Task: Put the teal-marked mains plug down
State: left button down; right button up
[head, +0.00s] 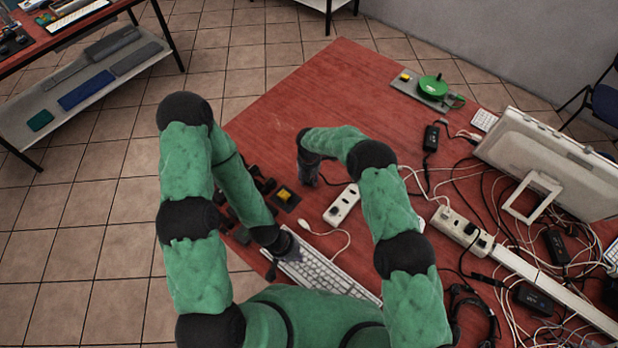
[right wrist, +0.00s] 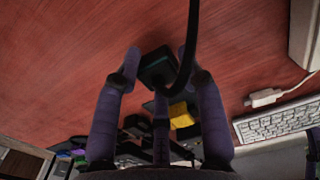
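In the right wrist view a dark block-shaped plug (right wrist: 157,68) lies between the fingertips of my right gripper (right wrist: 158,62), with a black cable looping across it. A teal mark is not clear on it. I cannot tell whether the fingers press on the plug or stand just apart from it, nor whether it touches the table. In the head view my right gripper (head: 309,178) is low over the red table and hides the plug. My left gripper (head: 282,248) is over the left end of the white keyboard (head: 325,277), with its fingers too small to judge.
A dark pad with a yellow block (head: 285,195) sits left of my right gripper. A white socket block (head: 342,204) is to its right. A longer power strip (head: 461,231), a monitor (head: 555,165) and tangled cables crowd the right. The table's (head: 310,95) far left part is clear.

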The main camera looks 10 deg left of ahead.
jog(key=shift+r, duration=0.15)
jog(key=shift+w+r, duration=0.1)
jog(key=shift+r, duration=0.3)
notch_tip(320, 180, up, 11)
jog(key=shift+r+p, duration=0.15)
jog(key=shift+p, duration=0.3)
dwell(0.4)
